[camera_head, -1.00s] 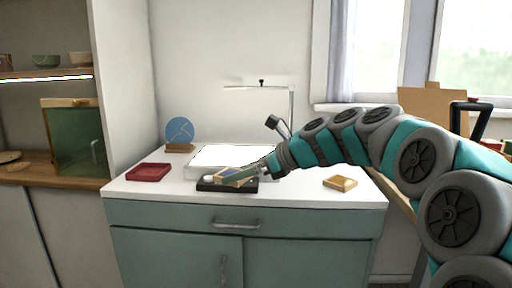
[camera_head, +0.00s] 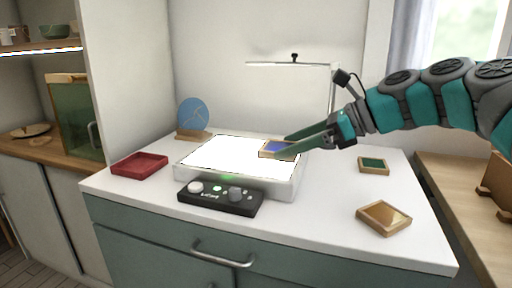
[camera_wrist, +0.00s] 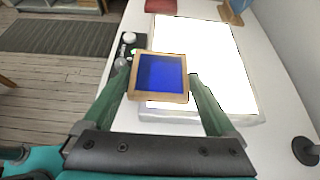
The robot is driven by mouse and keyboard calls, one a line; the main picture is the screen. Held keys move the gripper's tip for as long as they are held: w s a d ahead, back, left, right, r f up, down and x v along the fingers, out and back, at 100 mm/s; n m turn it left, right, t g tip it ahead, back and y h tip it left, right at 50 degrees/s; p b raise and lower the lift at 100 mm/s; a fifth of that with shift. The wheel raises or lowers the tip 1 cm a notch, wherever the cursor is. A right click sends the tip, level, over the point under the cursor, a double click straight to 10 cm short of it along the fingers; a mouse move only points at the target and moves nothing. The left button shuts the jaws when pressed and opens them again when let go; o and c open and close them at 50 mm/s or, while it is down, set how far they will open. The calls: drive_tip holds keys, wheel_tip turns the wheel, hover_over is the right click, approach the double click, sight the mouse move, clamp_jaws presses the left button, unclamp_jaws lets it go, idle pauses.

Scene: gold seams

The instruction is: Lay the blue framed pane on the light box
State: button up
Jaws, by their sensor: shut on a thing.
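The blue framed pane (camera_head: 277,147), a blue square in a wooden frame, is between the fingers of my gripper (camera_head: 290,146). It shows in the wrist view (camera_wrist: 160,78) with a green finger on each side, the gripper shut on it. The light box (camera_head: 287,188) is a white slab with a brightly lit top. In the head view the pane is over the right part of the lit top. In the wrist view it overlaps the light box edge (camera_wrist: 165,114). I cannot tell whether the pane touches the surface.
A black control box (camera_head: 221,199) with knobs stands in front of the light box. A red tray (camera_head: 139,165) is at left, a blue disc on a stand (camera_head: 193,118) behind. An amber framed pane (camera_head: 384,217) and a green one (camera_head: 373,164) lie at right. A lamp arm (camera_head: 290,64) hangs above.

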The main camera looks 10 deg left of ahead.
drive_tip(key=w+a, duration=0.3)
drive_tip(key=w+a+f, duration=0.1)
drive_tip(key=w+a, duration=0.5)
drive_tip(key=w, duration=0.1)
drive_tip(key=shift+a+f, duration=0.2)
drive_tip(key=shift+a, duration=0.05)
drive_tip(key=shift+f, duration=1.75)
drive_tip(key=o, duration=1.1)
drive_tip(key=shift+f, duration=0.1)
drive_tip(key=shift+d+r, duration=0.25)
drive_tip(key=shift+r, duration=0.05)
drive_tip(key=v, duration=1.1)
drive_tip(key=shift+s+d, duration=0.1)
drive_tip(key=shift+d, duration=0.1)
